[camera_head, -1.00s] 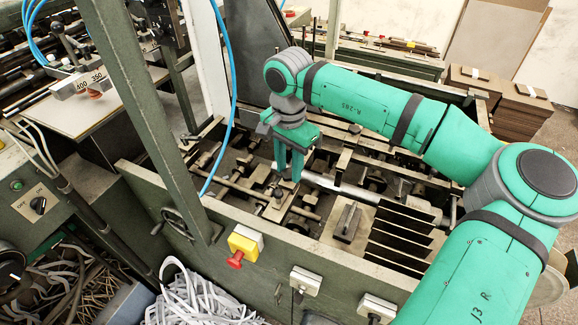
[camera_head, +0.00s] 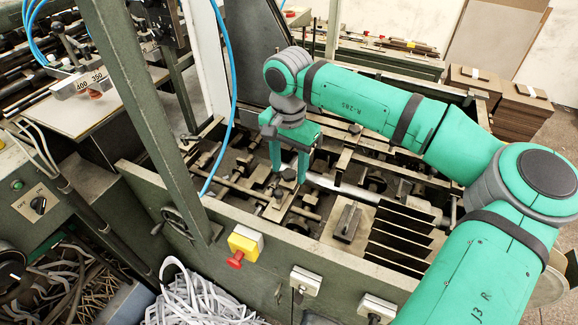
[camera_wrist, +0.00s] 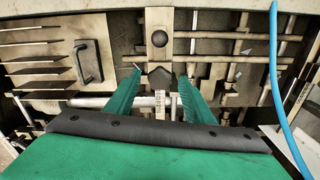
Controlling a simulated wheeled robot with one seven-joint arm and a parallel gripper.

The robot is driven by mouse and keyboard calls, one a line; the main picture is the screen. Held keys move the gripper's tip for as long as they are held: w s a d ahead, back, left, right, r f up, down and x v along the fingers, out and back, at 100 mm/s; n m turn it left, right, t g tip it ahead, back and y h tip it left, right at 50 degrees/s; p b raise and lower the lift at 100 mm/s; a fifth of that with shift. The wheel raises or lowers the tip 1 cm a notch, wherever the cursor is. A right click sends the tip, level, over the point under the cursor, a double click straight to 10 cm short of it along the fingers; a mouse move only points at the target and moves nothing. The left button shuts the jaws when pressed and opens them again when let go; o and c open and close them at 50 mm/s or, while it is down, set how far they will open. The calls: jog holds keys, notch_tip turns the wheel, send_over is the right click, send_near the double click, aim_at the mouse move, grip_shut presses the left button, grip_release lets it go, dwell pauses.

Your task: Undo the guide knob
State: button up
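My gripper (camera_head: 290,180) is open, fingers pointing down over the machine bed. The wrist view shows its two green fingers (camera_wrist: 161,76) spread apart. A dark, angular knob-like piece (camera_wrist: 160,77) lies between the fingertips, with space on both sides; it looks like the guide knob, but I cannot be sure. A scale strip with numbers (camera_wrist: 160,103) sits just below it in that view. A round dark knob (camera_wrist: 159,39) is on the same block farther up; in the head view this knob (camera_head: 278,194) is just in front of the fingers. Fingertip height is unclear.
A silver rod (camera_wrist: 95,102) runs close by the fingers. Upright dark plates (camera_head: 402,231) and a block with a handle (camera_head: 347,221) lie to the right. A blue hose (camera_head: 234,100) and a green post (camera_head: 150,110) stand to the left.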

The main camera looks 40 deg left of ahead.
aim_at(289, 173)
jog(key=shift+r, duration=0.1)
notch_tip(289, 173, up, 11)
jog(key=shift+f, duration=0.2)
dwell(0.4)
